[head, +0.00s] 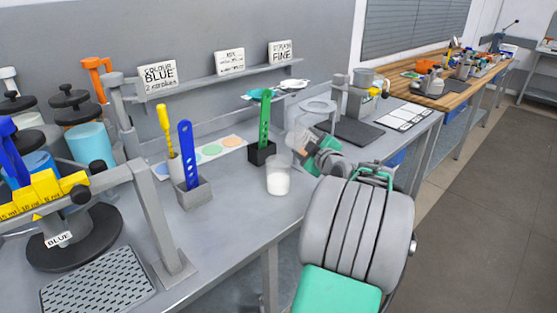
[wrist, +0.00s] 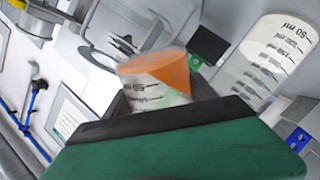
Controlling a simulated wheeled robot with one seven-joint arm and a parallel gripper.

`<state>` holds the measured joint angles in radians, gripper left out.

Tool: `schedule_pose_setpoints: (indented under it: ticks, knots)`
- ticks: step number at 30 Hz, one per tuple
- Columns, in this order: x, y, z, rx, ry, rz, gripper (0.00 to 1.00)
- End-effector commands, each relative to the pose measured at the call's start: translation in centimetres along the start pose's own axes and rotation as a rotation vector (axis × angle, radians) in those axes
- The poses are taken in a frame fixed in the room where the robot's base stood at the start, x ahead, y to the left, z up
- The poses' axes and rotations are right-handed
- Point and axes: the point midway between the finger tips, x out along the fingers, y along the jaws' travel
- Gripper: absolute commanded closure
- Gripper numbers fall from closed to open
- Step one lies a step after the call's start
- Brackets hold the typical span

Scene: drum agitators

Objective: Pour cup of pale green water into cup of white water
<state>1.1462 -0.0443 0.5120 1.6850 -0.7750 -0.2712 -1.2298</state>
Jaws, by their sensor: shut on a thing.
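The cup of white water (head: 278,178) stands upright on the grey bench, its lower part filled white. My gripper (head: 308,145) is shut on a small clear graduated cup (wrist: 160,85), just above and right of the white-water cup. The held cup also shows in the head view (head: 301,140), partly hidden by the jaws. In the wrist view, pale green shows inside it, with an orange patch across its upper part; I cannot tell what that patch is. The held cup looks tilted. A larger graduated cup (wrist: 268,55), likely the white-water one, is beside it, apart from it.
A green spatula in a black holder (head: 262,153) stands behind the white-water cup. A blue spatula in a grey holder (head: 194,193) stands to its left. A scale-like device (head: 318,108) is behind my gripper. The bench front before the cup is clear.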

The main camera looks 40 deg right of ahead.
Motion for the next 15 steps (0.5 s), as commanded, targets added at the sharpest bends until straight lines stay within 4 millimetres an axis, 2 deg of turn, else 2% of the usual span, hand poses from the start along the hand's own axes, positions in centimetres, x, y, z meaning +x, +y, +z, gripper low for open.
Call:
schedule_pose_setpoints:
  ticks: [15]
  knots:
    - [0.11,-0.58,0.62,-0.068,-0.014,0.000,0.78]
